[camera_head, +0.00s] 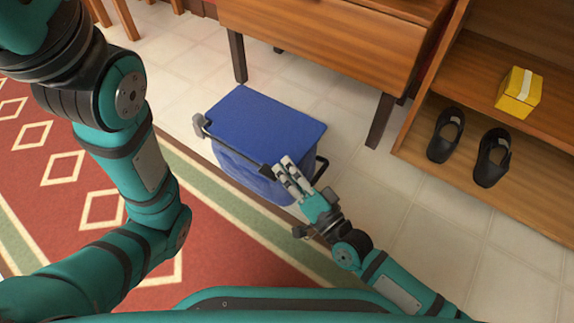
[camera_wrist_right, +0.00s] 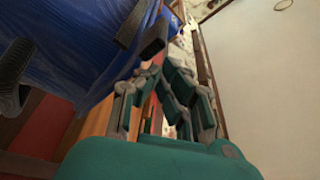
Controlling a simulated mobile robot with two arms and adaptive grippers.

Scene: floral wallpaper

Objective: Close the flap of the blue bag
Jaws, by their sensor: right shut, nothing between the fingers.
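The blue bag (camera_head: 243,172) stands on the floor at the rug's edge in the head view. Its flap (camera_head: 265,120) shows as a flat blue panel over the top; I cannot tell whether it is fully down. A dark bar with end pieces runs along the flap's near edge. My right gripper (camera_head: 284,172) is shut and empty at the bar's right end; contact is unclear. In the right wrist view its fingers (camera_wrist_right: 153,78) are together, close beside the bag's blue cloth (camera_wrist_right: 95,45) and a dark bar end. My left arm crosses the left side, but its gripper is out of view.
A wooden cabinet on legs (camera_head: 325,40) stands behind the bag. A shelf (camera_head: 545,130) at right holds a yellow box (camera_head: 519,92) and black shoes (camera_head: 446,134). A red patterned rug (camera_head: 60,165) lies at left. Tiled floor right of the bag is clear.

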